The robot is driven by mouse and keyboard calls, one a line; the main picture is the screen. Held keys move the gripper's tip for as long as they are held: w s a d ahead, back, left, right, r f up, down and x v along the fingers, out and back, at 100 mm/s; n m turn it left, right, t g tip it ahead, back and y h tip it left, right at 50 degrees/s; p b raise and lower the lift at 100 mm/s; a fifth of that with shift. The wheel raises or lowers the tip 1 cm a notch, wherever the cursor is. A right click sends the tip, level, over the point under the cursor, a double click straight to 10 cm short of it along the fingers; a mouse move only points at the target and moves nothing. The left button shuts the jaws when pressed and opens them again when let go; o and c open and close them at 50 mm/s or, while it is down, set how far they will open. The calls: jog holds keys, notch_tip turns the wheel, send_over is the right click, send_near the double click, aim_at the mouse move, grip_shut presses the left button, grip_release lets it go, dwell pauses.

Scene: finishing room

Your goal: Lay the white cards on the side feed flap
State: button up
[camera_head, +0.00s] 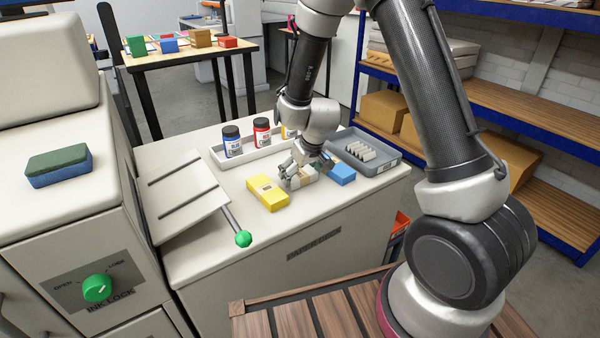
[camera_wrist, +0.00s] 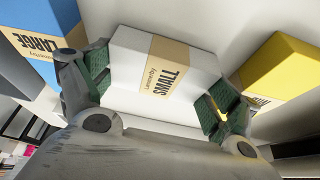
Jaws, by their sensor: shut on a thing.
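The white cards are a small white block with a tan band reading "SMALL" (camera_wrist: 150,75). In the wrist view my gripper (camera_wrist: 155,90) has one green-padded finger at each end of the block and is shut on it. In the head view my gripper (camera_head: 297,177) is low over the cabinet top, between a yellow pack (camera_head: 267,192) and a blue pack (camera_head: 341,173). I cannot tell whether the white block touches the top. The side feed flap (camera_head: 185,195) is the sloping pale panel with dark ribs at the left, and it is empty.
A white tray (camera_head: 222,158) with blue-labelled and red-labelled jars stands behind my gripper. A grey tray (camera_head: 385,162) with small pale pieces is at the right. A lever with a green knob (camera_head: 243,239) sticks out beside the flap, towards the front.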

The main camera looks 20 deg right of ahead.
jog(key=shift+f, duration=0.1)
jog(key=o, duration=0.8)
jog(key=shift+o, duration=0.3)
